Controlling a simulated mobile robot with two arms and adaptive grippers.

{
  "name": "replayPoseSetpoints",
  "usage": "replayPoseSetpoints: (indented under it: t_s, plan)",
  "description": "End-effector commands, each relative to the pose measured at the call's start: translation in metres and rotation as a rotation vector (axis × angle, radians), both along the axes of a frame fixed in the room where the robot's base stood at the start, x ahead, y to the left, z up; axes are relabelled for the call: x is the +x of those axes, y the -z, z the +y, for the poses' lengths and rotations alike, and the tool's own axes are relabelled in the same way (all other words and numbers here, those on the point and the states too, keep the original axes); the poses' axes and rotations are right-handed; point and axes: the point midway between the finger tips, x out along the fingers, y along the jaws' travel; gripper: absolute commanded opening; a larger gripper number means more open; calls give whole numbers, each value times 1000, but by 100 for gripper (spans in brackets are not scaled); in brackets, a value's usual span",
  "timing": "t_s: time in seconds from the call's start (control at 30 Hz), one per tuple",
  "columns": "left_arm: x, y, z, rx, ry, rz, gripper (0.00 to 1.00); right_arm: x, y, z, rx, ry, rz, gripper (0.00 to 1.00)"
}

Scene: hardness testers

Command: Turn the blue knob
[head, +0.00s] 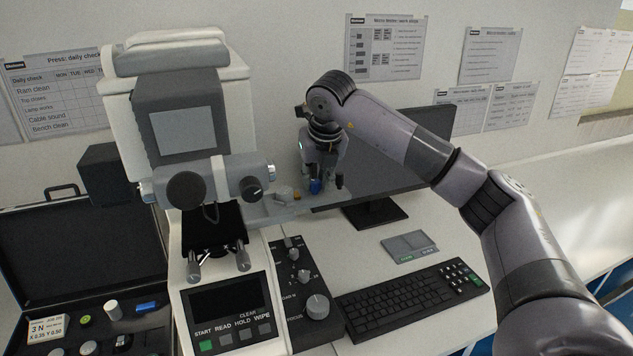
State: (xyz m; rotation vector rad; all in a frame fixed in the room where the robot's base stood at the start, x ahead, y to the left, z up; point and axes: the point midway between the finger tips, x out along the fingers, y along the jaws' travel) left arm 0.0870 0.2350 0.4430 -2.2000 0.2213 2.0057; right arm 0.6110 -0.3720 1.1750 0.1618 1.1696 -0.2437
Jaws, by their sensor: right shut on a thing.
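My left gripper is not in view.
A monitor (395,165) stands close behind my right arm. A keyboard (408,303) and a small grey pad (410,246) lie on the bench at the right. A control panel with knobs (318,306) is in front. An open black case (90,325) lies at the left.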

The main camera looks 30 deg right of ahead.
Motion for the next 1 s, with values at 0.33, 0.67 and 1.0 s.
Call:
replayPoseSetpoints:
  t_s: [0.33,0.67,1.0]
  plan:
    - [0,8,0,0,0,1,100,2,-1,3,1,307,-3,0]
    - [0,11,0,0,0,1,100,2,-1,3,2,497,-3,0]
    - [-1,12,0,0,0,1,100,2,-1,3,2,563,-2,0]
